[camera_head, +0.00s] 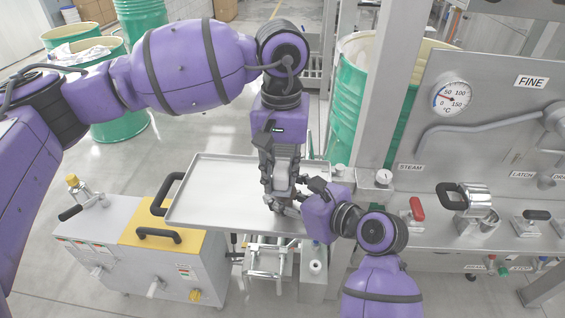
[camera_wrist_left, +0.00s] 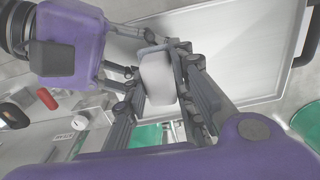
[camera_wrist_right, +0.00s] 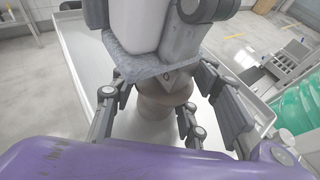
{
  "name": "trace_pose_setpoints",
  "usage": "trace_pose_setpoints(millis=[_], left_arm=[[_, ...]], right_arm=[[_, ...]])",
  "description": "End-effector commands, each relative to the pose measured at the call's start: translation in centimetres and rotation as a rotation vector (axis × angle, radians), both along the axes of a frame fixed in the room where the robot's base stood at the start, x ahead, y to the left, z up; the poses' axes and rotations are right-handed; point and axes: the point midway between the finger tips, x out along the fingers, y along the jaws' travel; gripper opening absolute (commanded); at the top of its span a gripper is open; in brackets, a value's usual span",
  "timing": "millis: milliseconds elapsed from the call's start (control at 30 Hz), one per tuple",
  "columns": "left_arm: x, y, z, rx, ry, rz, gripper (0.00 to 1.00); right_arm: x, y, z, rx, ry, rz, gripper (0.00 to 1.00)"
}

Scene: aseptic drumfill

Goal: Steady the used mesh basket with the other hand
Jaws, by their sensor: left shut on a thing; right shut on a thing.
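My left gripper (camera_head: 281,188) reaches down over the steel tray and is shut on a pale grey, box-like piece, which shows between its fingers in the left wrist view (camera_wrist_left: 157,78). My right gripper (camera_head: 290,206) comes in from the right, low over the tray, close to the left fingertips. In the right wrist view, a dull brownish round body (camera_wrist_right: 160,105), seemingly the used mesh basket, sits between the right fingers. A grey speckled piece (camera_wrist_right: 150,62) covers its top. The basket is mostly hidden in the head view, and where the pieces join is unclear.
The steel tray (camera_head: 205,190) is otherwise bare. A cart with a yellow top (camera_head: 160,222) stands at left. The steel panel with a gauge (camera_head: 452,97), a red handle (camera_head: 417,208) and other fittings is at right. Green drums (camera_head: 120,105) stand behind.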

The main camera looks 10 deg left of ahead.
Motion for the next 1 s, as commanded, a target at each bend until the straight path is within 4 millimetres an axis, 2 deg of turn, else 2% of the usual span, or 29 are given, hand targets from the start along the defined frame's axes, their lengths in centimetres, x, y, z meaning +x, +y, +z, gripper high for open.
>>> trace_pose_setpoints(millis=[100, 600, 800, 1000], left_arm=[[0.3, -0.1, 2.4, -0.003, -0.008, 0.001, 0.0], [0.2, 0.0, 6.7, -0.002, -0.006, 0.002, 0.0], [0.2, 0.0, 8.0, -0.002, -0.006, 0.001, 0.0], [0.2, 0.0, 8.1, -0.002, -0.005, 0.001, 0.0]], right_arm=[[0.0, 0.0, -0.1, 0.0, 0.001, 0.0, 0.1], [0.0, 0.0, -0.1, -0.002, 0.001, 0.0, 0.1], [0.0, 0.0, -0.1, -0.002, 0.001, 0.0, 0.1], [0.0, 0.0, -0.1, -0.001, 0.002, 0.001, 0.1]])
